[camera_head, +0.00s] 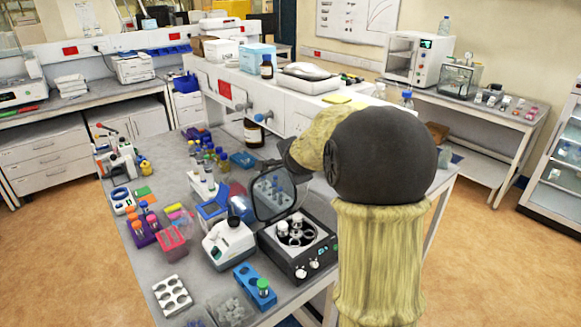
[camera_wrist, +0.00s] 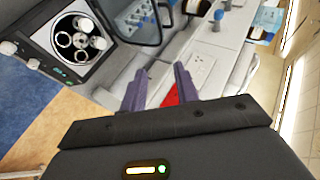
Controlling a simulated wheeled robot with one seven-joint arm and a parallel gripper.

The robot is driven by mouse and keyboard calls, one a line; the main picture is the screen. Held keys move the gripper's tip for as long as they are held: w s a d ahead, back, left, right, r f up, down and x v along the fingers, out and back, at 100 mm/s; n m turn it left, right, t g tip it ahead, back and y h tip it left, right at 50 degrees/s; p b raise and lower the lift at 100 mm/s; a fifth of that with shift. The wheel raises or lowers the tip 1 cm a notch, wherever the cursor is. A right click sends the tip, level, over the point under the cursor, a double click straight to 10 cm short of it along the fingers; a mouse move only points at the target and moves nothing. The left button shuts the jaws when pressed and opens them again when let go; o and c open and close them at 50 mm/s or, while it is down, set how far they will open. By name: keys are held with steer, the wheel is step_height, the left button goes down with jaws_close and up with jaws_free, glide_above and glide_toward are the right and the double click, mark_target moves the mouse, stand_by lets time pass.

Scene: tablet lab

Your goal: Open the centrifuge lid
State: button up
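The centrifuge (camera_head: 268,243) is a dark box with a light top panel, a round rotor well and small knobs on its front. Its dark-framed clear lid (camera_head: 256,205) stands raised at the back, and the rotor with white-capped parts is exposed. In the wrist view the centrifuge (camera_wrist: 38,40) is at the upper left, with part of the lid frame (camera_wrist: 158,25) to its right. My gripper (camera_wrist: 161,71) is open and empty, its two fingers apart, beside the lid and not visibly touching it. In the head view my arm hides most of the gripper.
A white instrument (camera_head: 228,243) stands just left of the centrifuge, with a blue tube rack (camera_head: 250,285) in front. A brown bottle (camera_head: 254,133) stands behind the lid. The grey bench (camera_head: 195,262) is crowded on the left.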

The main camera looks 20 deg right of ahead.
steer(key=shift+s+r, duration=0.25)
steer(key=shift+s, duration=0.2)
steer(key=shift+c, duration=0.2)
steer(key=shift+a+f, duration=0.1)
steer(key=shift+a, duration=0.05)
steer(key=c, duration=0.4)
steer(key=s+a+f+n+g, duration=0.1)
steer(key=s+a+f+n, duration=0.1)
steer(key=s, duration=0.1)
steer(key=s+a+f+n+g+y, duration=0.1)
steer(key=s+a+f+n, duration=0.2)
steer(key=s, duration=0.1)
steer(key=s+a+f+n+g, duration=0.1)
steer(key=s+a+f+n, duration=0.1)
steer(key=s, duration=0.1)
steer(key=shift+s+a+f+n+y, duration=0.25)
steer(key=shift+a+f+n+y, duration=0.05)
steer(key=shift+a+n+y, duration=0.1)
jaws_close()
steer(key=s+a+f+n+g, duration=0.2)
steer(key=s+f+n, duration=0.1)
steer(key=s, duration=0.5)
steer(key=s+a+f+n+g, duration=0.2)
steer(key=s+n, duration=0.4)
steer(key=s, duration=0.3)
step_height(320, 180, down, 2)
steer(key=shift+s+f+g, duration=0.2)
steer(key=shift+s+g, duration=0.1)
steer(key=shift+g, duration=0.3)
steer(key=shift+w, duration=0.1)
